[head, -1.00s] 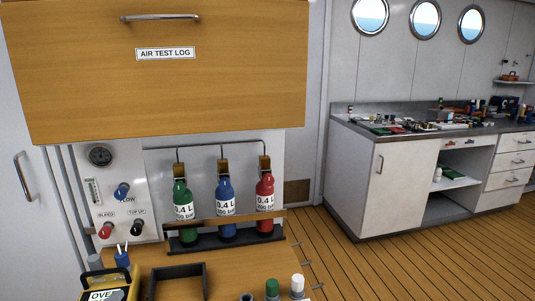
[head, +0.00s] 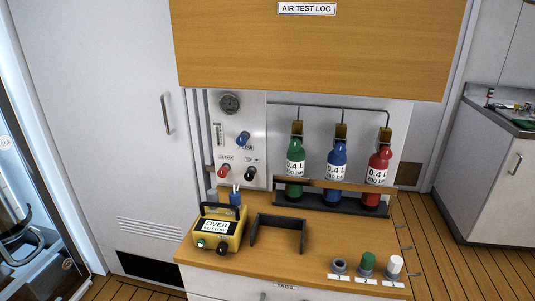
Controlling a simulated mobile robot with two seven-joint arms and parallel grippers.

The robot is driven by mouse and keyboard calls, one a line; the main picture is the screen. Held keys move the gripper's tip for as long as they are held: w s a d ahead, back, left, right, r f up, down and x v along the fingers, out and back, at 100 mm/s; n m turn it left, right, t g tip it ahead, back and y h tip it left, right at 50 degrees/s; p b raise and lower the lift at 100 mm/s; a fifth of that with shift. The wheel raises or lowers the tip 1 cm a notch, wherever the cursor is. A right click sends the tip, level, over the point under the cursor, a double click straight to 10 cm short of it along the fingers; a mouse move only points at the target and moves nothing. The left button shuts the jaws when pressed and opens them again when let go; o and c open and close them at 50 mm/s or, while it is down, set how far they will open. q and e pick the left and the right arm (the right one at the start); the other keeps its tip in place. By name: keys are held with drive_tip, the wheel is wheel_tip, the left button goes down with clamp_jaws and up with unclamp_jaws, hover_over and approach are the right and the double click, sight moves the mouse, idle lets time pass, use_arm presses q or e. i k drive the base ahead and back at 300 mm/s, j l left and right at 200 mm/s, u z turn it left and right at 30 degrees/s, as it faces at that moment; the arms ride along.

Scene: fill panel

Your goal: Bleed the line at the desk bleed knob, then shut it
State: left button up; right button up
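The red bleed knob (head: 223,171) sits low on the left of the pale fill panel (head: 256,108), under a label that appears to read BLEED. A black knob (head: 250,173) is to its right and a blue knob (head: 243,139) is above. A round dark gauge (head: 230,103) is at the panel's top, with a small flow tube (head: 219,133) below it. The gauge reading is too small to tell. Neither of my grippers shows in the head view.
Green (head: 295,160), blue (head: 337,165) and red (head: 378,167) bottles stand in a rack right of the panel. A yellow meter (head: 217,230) and a black open holder (head: 278,233) are on the wooden desk (head: 300,258). A wooden cabinet (head: 320,50) overhangs the panel.

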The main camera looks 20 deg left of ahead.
sight(222, 173)
drive_tip(key=j, duration=1.7)
